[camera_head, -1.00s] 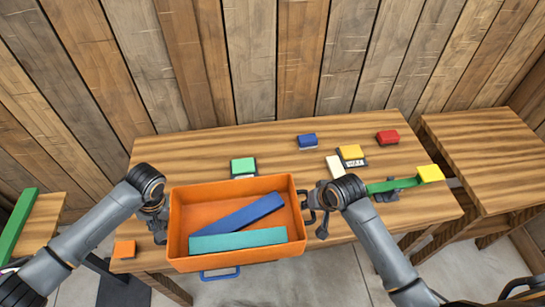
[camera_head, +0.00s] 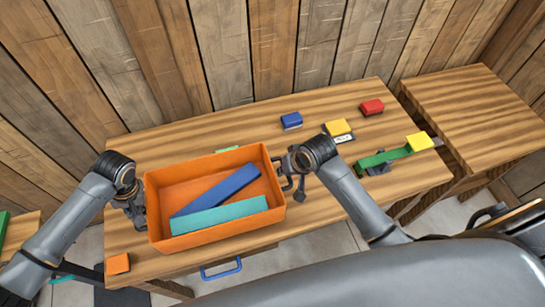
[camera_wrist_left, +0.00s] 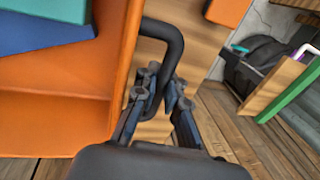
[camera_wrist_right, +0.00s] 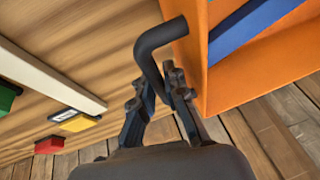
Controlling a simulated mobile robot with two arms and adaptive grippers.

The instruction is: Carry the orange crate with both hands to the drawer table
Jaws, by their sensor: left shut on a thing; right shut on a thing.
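The orange crate (camera_head: 158,236) hangs between my two grippers over the left part of a wooden table, with a blue block (camera_head: 217,190) and a teal block (camera_head: 219,215) inside. My left gripper (camera_head: 134,204) is shut on the crate's dark left handle, seen close in the left wrist view (camera_wrist_left: 162,90). My right gripper (camera_head: 291,172) is shut on the right handle, seen in the right wrist view (camera_wrist_right: 162,90). The wooden table (camera_head: 330,215) has a blue drawer handle (camera_head: 221,270) at its front. A gap between crate and tabletop is not clear.
The tabletop holds an orange block (camera_head: 118,264), a mostly hidden green block (camera_head: 227,150), a blue block (camera_head: 291,121), a red block (camera_head: 371,107) and yellow blocks (camera_head: 338,127). A second wooden table (camera_head: 475,110) stands at the right. A plank wall closes the back.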

